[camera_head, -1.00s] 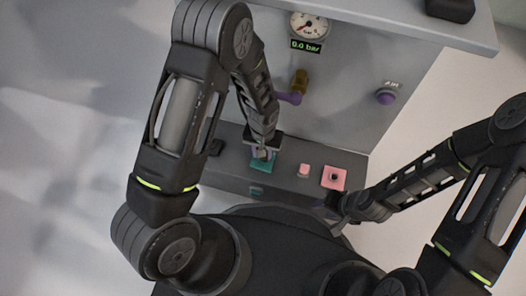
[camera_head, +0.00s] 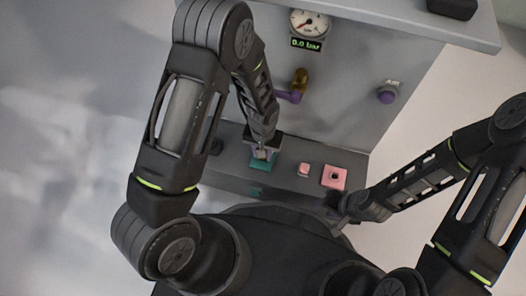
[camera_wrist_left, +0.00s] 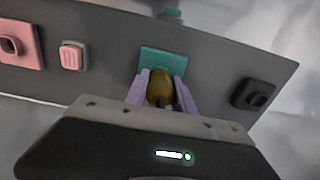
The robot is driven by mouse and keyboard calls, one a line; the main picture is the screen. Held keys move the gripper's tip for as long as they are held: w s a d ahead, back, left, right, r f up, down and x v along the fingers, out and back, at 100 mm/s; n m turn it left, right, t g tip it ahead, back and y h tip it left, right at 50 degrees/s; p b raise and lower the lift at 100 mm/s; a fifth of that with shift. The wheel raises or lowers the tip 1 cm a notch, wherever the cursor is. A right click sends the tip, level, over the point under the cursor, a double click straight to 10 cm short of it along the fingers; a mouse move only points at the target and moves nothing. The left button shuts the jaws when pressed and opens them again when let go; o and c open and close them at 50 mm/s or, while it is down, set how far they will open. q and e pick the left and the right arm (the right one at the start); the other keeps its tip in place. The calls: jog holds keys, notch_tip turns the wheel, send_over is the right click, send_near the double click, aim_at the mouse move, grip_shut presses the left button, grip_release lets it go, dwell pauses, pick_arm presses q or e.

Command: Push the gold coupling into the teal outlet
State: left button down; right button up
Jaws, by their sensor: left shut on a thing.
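The gold coupling (camera_wrist_left: 160,91) sits between the purple fingers of my left gripper (camera_wrist_left: 160,87), which is shut on it. The teal outlet (camera_wrist_left: 163,60) is directly beyond the coupling's tip in the left wrist view. The coupling overlaps the outlet's lower edge there, and I cannot tell how deep it sits or whether it touches. In the head view, my left gripper (camera_head: 264,153) is right over the teal outlet (camera_head: 260,166) and hides most of the coupling. My right gripper (camera_head: 335,207) is low at the right, away from the outlet, its fingers unclear.
A pink square outlet (camera_head: 334,177) and a smaller pink block (camera_head: 304,169) are right of the teal one. A black fitting (camera_wrist_left: 254,94) is on its other side. A gold valve with a purple lever (camera_head: 299,82), a gauge (camera_head: 310,24) and a purple air knob (camera_head: 387,96) are on the panel.

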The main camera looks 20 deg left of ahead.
pick_arm(q)
jog(key=shift+f, duration=0.35)
pick_arm(e)
jog(key=shift+f, duration=0.25)
pick_arm(q)
jog(key=c, duration=1)
grip_release()
notch_tip(320, 180, up, 8)
jog(key=p, duration=0.3)
jog(key=shift+f, duration=0.1)
pick_arm(e)
jog(key=r, duration=0.1)
jog(key=s+r, duration=0.1)
jog(key=r, duration=0.1)
jog(key=shift+r, duration=0.25)
jog(key=shift+s, duration=0.1)
